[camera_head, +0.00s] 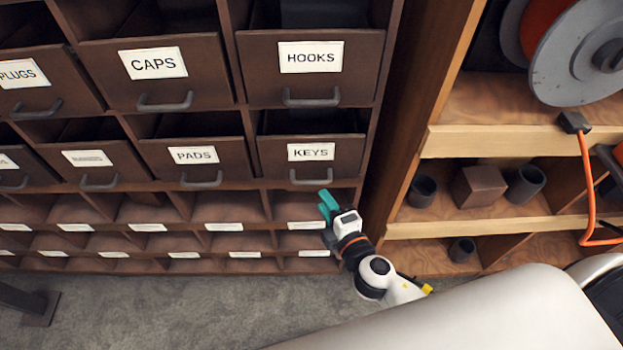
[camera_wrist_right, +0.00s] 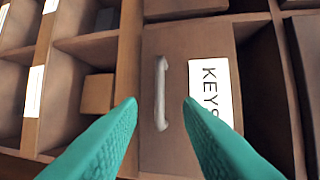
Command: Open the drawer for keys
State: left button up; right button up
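The KEYS drawer (camera_head: 272,156) is a brown drawer front in the cabinet's right column, below the HOOKS drawer. It has a white label reading KEYS (camera_head: 311,152) and a grey bar handle (camera_head: 310,178) near its lower edge. My right gripper (camera_head: 328,203), with teal fingers, is just below and right of that handle. In the right wrist view its two fingers (camera_wrist_right: 160,105) are spread apart, with the KEYS handle (camera_wrist_right: 161,93) showing between and beyond their tips, and nothing held. Whether the fingers touch the handle cannot be told. My left gripper is not in view.
The HOOKS drawer (camera_head: 262,70) is directly above and the PADS drawer (camera_head: 163,157) is to the left. Small open cubbies (camera_head: 295,209) lie below. A wooden shelf (camera_head: 500,225) with pipe pieces and an orange cable (camera_head: 588,185) stands at right.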

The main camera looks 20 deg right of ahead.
aim_at(312, 183)
jog(key=p+x, duration=0.1)
jog(key=x, duration=0.7)
jog(key=shift+w+f, duration=0.1)
jog(key=shift+w, duration=0.1)
grip_shut()
